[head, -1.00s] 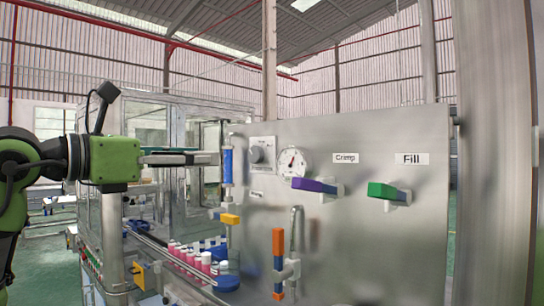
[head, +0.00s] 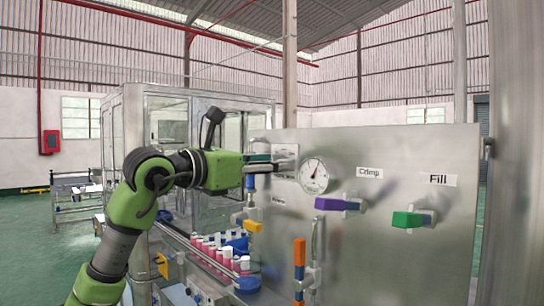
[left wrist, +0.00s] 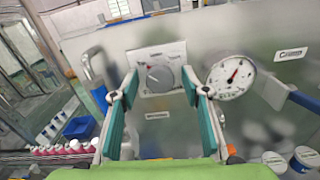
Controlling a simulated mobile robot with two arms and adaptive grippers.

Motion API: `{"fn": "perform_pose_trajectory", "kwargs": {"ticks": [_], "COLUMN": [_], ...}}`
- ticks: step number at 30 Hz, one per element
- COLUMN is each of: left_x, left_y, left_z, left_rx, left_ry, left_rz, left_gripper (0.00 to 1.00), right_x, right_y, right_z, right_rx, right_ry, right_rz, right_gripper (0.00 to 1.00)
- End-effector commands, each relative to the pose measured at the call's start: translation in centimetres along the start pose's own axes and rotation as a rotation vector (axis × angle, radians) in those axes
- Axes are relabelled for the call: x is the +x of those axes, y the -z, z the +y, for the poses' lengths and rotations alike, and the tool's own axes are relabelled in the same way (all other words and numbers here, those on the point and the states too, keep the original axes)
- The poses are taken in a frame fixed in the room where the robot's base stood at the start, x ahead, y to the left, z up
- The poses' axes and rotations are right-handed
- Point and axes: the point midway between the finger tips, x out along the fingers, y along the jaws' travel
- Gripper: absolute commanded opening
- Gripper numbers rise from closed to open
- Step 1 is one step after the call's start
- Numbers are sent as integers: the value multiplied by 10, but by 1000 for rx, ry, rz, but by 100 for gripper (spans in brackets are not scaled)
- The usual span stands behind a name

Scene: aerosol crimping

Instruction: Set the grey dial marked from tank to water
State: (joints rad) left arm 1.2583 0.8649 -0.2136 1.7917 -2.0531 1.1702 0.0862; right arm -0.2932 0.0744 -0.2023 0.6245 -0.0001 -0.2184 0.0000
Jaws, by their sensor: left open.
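The grey dial (left wrist: 160,77) is round, on a pale square plate on the metal panel, with a red mark near its upper left edge. The lettering around it is too small to read. My left gripper (left wrist: 157,90) is open, its two teal-padded fingers on either side of the dial in the left wrist view. I cannot tell whether they touch it. In the head view my left gripper (head: 285,163) reaches from the left to the panel and hides the dial; part of its plate (head: 287,149) shows above. My right gripper is out of view.
A round gauge (head: 314,175) sits just right of the dial. Purple (head: 335,204) and green (head: 409,219) handles stick out further right, under Crimp and Fill labels. Yellow (head: 253,226) and orange (head: 299,252) handles are below. Several pink bottles (head: 215,253) stand at lower left.

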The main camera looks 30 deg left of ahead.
Motion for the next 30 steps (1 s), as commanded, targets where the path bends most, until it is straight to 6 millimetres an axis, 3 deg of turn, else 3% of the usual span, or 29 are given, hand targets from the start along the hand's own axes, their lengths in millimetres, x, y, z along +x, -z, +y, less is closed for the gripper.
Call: {"fn": "perform_pose_trajectory", "kwargs": {"ticks": [9, 14, 23, 30], "left_x": [3, 3, 2, 2], "left_y": [1, 0, 0, 0], "left_z": [0, 0, 0, 1], "left_rx": [0, 0, 18, 126], "left_ry": [0, 0, -1, -3], "left_rz": [0, 0, 0, 1], "left_gripper": [42, 4, 4, 4], "right_x": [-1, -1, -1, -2], "right_y": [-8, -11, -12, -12], "right_z": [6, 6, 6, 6], "right_rx": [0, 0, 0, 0], "right_ry": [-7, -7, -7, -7], "right_rz": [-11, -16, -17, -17], "right_gripper": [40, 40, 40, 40]}}
